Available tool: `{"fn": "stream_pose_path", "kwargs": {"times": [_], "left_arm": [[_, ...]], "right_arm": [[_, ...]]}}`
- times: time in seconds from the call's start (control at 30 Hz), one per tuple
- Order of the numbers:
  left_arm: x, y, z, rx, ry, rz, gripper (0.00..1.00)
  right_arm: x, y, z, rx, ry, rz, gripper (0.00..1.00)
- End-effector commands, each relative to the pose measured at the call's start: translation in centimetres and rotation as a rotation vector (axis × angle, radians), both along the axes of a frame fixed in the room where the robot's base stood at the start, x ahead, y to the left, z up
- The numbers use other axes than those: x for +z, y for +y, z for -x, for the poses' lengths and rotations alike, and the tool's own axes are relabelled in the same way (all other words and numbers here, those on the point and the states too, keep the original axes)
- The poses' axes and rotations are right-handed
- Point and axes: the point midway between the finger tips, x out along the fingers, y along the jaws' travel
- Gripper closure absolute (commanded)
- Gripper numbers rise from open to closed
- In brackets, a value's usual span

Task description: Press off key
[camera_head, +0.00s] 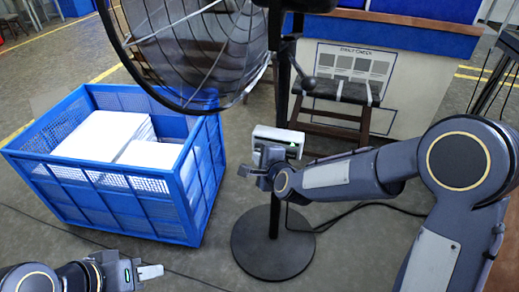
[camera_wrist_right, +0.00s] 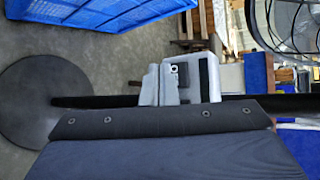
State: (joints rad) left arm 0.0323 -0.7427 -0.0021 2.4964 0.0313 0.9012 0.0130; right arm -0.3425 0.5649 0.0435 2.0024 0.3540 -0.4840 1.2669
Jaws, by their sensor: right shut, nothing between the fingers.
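A pale control box (camera_head: 290,134) with a small green light is fixed on the dark pole of a standing fan (camera_head: 200,50). In the right wrist view the box (camera_wrist_right: 206,57) shows a dark panel and a dark patch with a pale ring; I cannot read which key is the off key. My right gripper (camera_head: 250,172) is shut and empty, close in front of the box's lower left. In the right wrist view its fingers (camera_wrist_right: 158,76) overlap the box's edge; I cannot tell if they touch. My left gripper (camera_head: 150,272) is low at the left, far from the box; its jaw gap is unclear.
A blue crate (camera_head: 95,208) with white filter blocks (camera_head: 150,154) stands left of the fan. The round fan base (camera_head: 272,259) and a black cable (camera_head: 375,208) lie on the floor. A dark stool (camera_head: 340,92) and a blue-topped counter (camera_head: 410,75) stand behind.

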Motion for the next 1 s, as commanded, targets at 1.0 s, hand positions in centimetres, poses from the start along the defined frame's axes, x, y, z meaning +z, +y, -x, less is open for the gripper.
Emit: {"fn": "stream_pose_path", "kwargs": {"times": [1.0], "left_arm": [[-0.47,0.00,0.00,0.000,0.000,0.000,0.64]], "right_arm": [[0.03,-0.24,-0.81,0.001,0.000,0.000,1.00]]}}
